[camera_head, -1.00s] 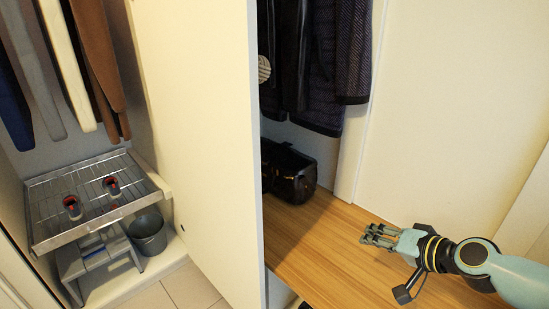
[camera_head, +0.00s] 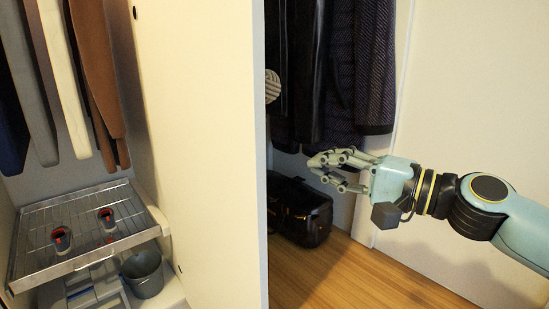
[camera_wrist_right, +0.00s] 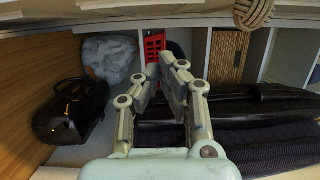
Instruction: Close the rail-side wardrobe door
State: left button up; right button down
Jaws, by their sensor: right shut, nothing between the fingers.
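A tall cream wardrobe door (camera_head: 200,150) stands open in the middle of the head view, its edge toward me. My right gripper (camera_head: 322,168) is shut and empty, to the right of the door and below the knob, apart from both. My left gripper is not in view.
Dark coats (camera_head: 360,70) hang behind my right gripper. The wrist view shows a red crate (camera_wrist_right: 154,55).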

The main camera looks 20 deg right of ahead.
jog(key=w+a+p, duration=0.1)
jog(key=w+a, duration=0.3)
jog(key=a, duration=0.3)
jog(key=shift+a+p, duration=0.25)
jog(key=shift+p, duration=0.1)
